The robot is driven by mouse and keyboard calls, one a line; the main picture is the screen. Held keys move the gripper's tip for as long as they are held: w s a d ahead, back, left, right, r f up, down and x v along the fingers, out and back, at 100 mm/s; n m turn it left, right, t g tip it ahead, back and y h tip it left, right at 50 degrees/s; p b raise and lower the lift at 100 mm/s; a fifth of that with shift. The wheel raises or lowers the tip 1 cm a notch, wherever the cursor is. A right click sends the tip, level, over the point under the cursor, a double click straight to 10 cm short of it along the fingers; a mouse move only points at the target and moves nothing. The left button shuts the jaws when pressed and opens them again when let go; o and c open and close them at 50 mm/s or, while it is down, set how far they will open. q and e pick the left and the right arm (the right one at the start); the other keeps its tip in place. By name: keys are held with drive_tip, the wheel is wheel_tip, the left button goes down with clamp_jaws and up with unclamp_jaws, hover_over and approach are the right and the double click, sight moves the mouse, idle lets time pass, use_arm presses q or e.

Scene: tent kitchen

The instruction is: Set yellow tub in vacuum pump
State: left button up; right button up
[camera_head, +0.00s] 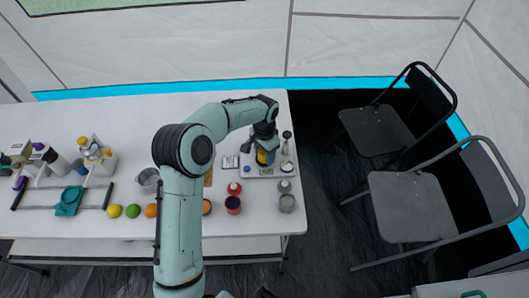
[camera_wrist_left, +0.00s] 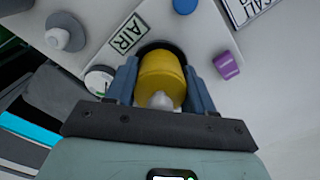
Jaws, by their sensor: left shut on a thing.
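The yellow tub (camera_wrist_left: 162,78) is between the blue-grey fingers of my left gripper (camera_wrist_left: 162,92) in the left wrist view. The gripper is shut on it. The tub is in line with a dark round opening in the white vacuum pump (camera_wrist_left: 95,52), beside a label reading AIR. I cannot tell how deep the tub sits there. In the head view the left gripper (camera_head: 265,148) is over the pump (camera_head: 249,158) at the table's right end, with a bit of the yellow tub (camera_head: 262,157) showing. My right gripper is not in view.
A red jar (camera_head: 233,205) and grey jar (camera_head: 287,203) stand in front of the pump. Two black chairs stand at right.

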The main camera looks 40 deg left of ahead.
use_arm(q)
drive_tip(key=shift+r, duration=0.1)
drive_tip(key=shift+r+p, duration=0.45)
drive_tip(key=shift+r, duration=0.1)
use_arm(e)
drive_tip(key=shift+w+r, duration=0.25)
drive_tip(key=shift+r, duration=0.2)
use_arm(q)
drive_tip(key=shift+r, duration=0.1)
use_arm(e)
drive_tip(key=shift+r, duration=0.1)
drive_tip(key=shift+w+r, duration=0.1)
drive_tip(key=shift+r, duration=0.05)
use_arm(q)
drive_tip(key=shift+f, duration=0.8)
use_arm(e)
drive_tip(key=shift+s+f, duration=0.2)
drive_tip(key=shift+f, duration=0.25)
use_arm(q)
drive_tip(key=shift+r, duration=0.2)
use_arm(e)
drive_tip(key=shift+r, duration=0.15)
use_arm(q)
drive_tip(key=shift+r+p, duration=0.35)
drive_tip(key=shift+r, duration=0.3)
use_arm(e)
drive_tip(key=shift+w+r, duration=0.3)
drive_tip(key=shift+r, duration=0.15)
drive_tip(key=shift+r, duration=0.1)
